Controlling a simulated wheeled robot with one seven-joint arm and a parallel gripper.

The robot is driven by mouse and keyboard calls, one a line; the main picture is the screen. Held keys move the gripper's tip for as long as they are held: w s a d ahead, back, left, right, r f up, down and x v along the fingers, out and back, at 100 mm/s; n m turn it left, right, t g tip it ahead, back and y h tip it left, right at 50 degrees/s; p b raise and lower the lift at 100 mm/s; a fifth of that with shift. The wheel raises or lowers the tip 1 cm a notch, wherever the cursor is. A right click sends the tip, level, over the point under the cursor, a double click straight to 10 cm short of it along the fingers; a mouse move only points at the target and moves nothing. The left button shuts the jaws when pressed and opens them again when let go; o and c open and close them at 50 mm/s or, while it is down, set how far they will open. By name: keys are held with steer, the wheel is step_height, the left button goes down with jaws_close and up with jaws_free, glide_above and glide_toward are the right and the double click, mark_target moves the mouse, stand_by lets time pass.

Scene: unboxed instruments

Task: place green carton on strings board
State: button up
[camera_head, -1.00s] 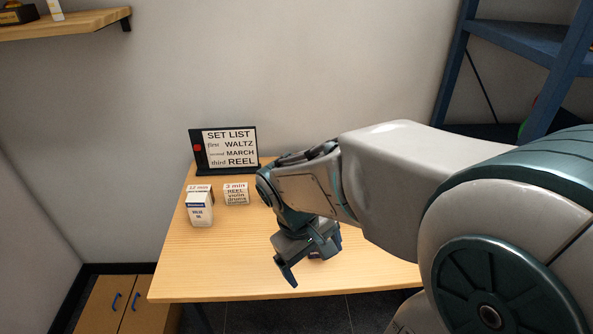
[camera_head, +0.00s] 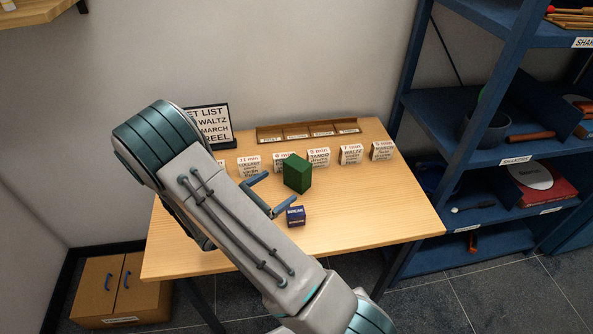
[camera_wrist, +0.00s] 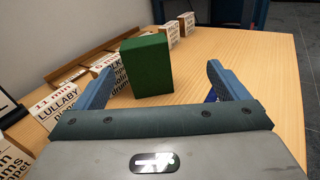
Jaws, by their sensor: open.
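The green carton (camera_head: 297,172) stands upright on the wooden table, in front of the row of white cards. It also shows in the wrist view (camera_wrist: 147,66), just ahead of my gripper and between the lines of its two fingers. My gripper (camera_head: 275,193) is open and empty, with its fingertips pointing at the carton from the near left. In the wrist view its fingers (camera_wrist: 160,82) are spread wider than the carton. I cannot make out a board labelled strings in these views.
A small dark blue box (camera_head: 296,215) sits on the table near my gripper's right finger. White lettered cards (camera_head: 318,158) and a brown divided tray (camera_head: 268,137) line the back. A set list sign (camera_head: 219,125) stands at the left. Blue shelves (camera_head: 490,105) rise at right. The table's front right is clear.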

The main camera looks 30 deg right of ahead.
mark_target(300, 164)
steer(key=shift+w+a+f+n+t, duration=0.45)
steer(key=shift+w+n+t, duration=0.15)
steer(key=shift+n+t, duration=0.2)
steer(key=shift+w+d, duration=0.2)
steer(key=shift+d, duration=0.1)
steer(key=p+x, duration=0.1)
steer(key=x, duration=0.6)
steer(key=shift+w+d+f, duration=0.1)
steer(key=shift+f+p+x, duration=0.2)
steer(key=shift+p+x, duration=0.85)
steer(key=shift+x, duration=1.85)
steer(key=c, duration=1.2)
